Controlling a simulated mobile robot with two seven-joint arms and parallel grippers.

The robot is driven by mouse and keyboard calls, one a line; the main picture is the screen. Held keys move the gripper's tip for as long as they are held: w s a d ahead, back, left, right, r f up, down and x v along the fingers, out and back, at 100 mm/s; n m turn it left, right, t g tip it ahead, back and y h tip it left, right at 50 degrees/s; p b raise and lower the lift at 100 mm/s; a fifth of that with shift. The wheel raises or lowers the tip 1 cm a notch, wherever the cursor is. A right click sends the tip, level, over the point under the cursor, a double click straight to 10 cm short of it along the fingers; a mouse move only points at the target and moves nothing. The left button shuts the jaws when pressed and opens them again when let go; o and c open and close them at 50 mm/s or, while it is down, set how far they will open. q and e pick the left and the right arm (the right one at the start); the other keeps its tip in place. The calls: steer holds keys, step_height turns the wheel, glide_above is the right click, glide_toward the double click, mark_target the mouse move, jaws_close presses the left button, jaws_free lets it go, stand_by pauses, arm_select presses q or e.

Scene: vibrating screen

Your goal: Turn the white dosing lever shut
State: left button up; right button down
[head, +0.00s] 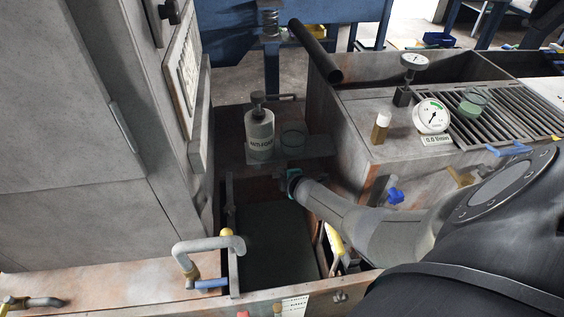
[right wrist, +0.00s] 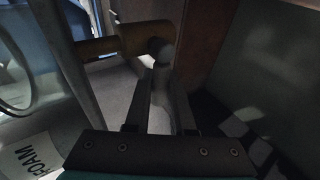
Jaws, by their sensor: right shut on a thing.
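The white dosing lever (right wrist: 160,88) shows in the right wrist view as a pale grey handle in shadow. It hangs down from the end of a brass-coloured valve body (right wrist: 105,47). My right gripper (right wrist: 162,92) is shut on the lever, with one finger on each side of it. In the head view my right gripper (head: 292,181) is below and right of the anti-foam bottle (head: 259,135), and I cannot make out the lever there. My left gripper is not in view.
A clear beaker (head: 293,139) stands beside the bottle. A dark open pit (head: 278,245) lies below my gripper. A bent grey pipe (head: 208,245) stands at its left front. A pressure gauge (head: 432,116) and a grating (head: 500,117) are on the right. A tall grey cabinet (head: 60,130) fills the left.

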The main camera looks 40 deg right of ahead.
steer(key=shift+a, duration=0.1)
steer(key=c, duration=0.8)
jaws_free()
steer(key=shift+o, duration=0.2)
steer(key=shift+r, duration=0.1)
arm_select(q)
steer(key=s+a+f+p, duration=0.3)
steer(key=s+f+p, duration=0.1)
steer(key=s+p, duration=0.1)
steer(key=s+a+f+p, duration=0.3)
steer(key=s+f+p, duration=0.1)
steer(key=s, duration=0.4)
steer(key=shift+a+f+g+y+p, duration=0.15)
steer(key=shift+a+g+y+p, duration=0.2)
steer(key=shift+p, duration=0.2)
arm_select(e)
steer(key=v, duration=1.5)
steer(key=shift+s, duration=0.1)
